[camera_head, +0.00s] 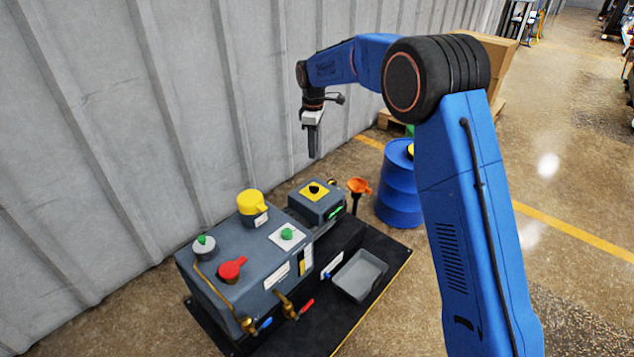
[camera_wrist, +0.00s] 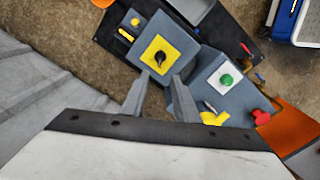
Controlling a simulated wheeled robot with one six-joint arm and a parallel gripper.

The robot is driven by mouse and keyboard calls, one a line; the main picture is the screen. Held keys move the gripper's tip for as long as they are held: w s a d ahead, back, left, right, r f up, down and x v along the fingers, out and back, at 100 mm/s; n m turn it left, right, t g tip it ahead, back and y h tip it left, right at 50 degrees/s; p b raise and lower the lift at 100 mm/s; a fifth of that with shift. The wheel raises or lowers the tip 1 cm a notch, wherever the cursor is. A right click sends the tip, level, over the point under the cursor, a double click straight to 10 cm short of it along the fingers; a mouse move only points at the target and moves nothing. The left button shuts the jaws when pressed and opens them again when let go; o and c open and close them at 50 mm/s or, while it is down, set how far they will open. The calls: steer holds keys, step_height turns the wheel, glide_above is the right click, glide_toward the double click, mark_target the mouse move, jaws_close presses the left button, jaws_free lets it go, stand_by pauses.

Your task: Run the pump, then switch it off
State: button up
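The grey pump (camera_head: 225,285) stands on a black base by the wall. On its top are a green button on a white plate (camera_head: 287,233), a yellow cap (camera_head: 251,203) and a red lever (camera_head: 232,268). Behind it is a smaller grey box with a black knob on a yellow plate (camera_head: 314,188) and a lit green strip (camera_head: 335,212). The wrist view shows the knob (camera_wrist: 160,57) and the green button (camera_wrist: 226,79). My gripper (camera_head: 314,155) hangs above the smaller box, pointing down. Its fingers (camera_wrist: 160,77) are apart and empty, with the knob seen beyond them.
An empty grey tray (camera_head: 358,276) lies on the base's right side. An orange funnel (camera_head: 359,187) and a blue drum (camera_head: 398,190) stand behind. Brass valves (camera_head: 287,308) stick out at the pump's front. The corrugated wall (camera_head: 120,130) borders the left.

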mark_target(314, 186)
step_height(314, 186, down, 16)
steer(key=shift+r, duration=0.15)
stand_by(0.3)
jaws_close()
